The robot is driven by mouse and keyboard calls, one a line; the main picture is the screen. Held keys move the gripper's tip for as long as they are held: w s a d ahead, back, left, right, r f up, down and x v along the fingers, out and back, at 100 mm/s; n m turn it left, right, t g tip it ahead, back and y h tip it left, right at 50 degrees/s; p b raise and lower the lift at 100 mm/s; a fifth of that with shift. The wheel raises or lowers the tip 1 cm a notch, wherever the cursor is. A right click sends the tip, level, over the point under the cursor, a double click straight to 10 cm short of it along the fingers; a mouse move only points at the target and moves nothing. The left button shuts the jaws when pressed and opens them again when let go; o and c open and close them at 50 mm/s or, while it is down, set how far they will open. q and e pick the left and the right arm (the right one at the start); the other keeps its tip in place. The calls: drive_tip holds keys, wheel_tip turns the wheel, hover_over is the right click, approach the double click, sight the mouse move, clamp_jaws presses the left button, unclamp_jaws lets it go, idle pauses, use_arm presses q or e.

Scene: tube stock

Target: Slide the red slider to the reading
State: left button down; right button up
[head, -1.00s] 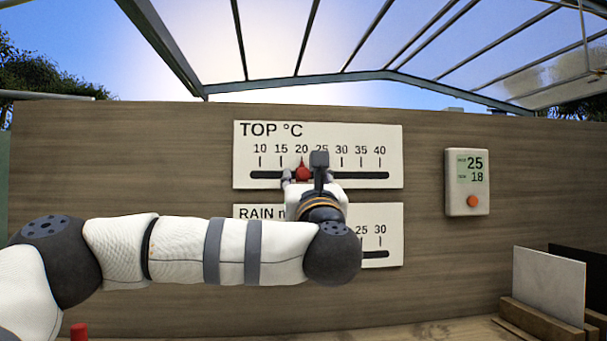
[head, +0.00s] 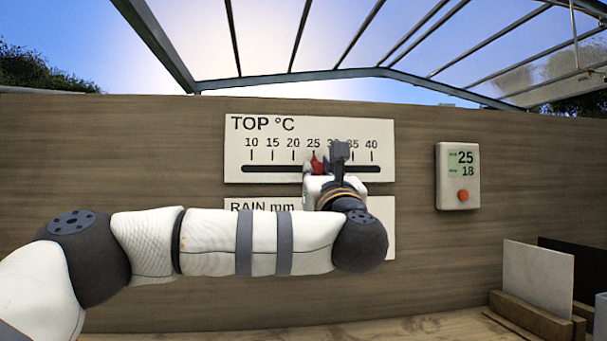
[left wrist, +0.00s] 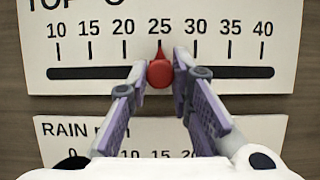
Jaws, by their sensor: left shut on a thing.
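The red slider (left wrist: 160,71) sits on the slot of the TOP °C board (head: 238,160), its pointer at the 25 mark in the left wrist view. It also shows in the head view (head: 317,163), partly covered by my gripper. My left gripper (left wrist: 161,75) is shut on the slider, one finger on each side. The digital display (head: 458,176) on the wall to the right reads 25 on its upper line and 18 on its lower line. My right gripper is not in view.
The RAIN mm board (left wrist: 60,130) hangs just below the TOP board, partly hidden by my left arm. A wooden rack with panels (head: 538,280) stands at the lower right on the bench. The wall between the boards and the display is clear.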

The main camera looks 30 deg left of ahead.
use_arm(q)
drive_tip(key=c, duration=1.4)
unclamp_jaws()
drive_tip(key=shift+a, duration=0.1)
drive_tip(key=v, duration=1.2)
